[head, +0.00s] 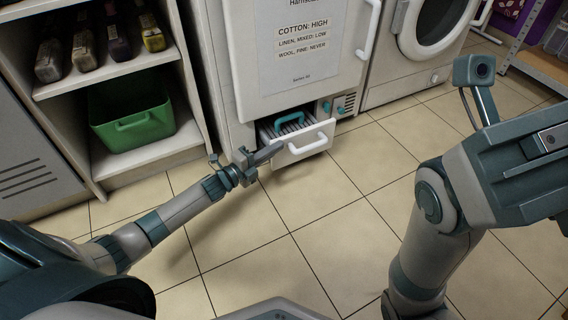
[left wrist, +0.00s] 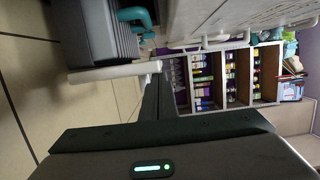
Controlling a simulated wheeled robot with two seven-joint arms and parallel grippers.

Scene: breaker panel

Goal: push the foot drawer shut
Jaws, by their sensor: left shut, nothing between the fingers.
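The foot drawer (head: 305,145) is low in the white cabinet, pulled part way out. It has a white front with a white handle, and a grey ribbed inside with a teal handle-like piece (head: 289,119). In the left wrist view the drawer's grey side (left wrist: 95,35) and a pale bar show at upper left. My left gripper (head: 270,152) is shut and empty, its fingertips close to the left of the drawer front. I cannot tell if they touch. The body of my right gripper shows at the right of the head view, with its fingers out of sight.
The white cabinet (head: 233,75) stands above the drawer, with a notice on its door. Open shelves (head: 105,78) with a green bin (head: 133,130) stand to the left. A washing machine (head: 395,72) stands to the right. The tiled floor (head: 330,225) in front is clear.

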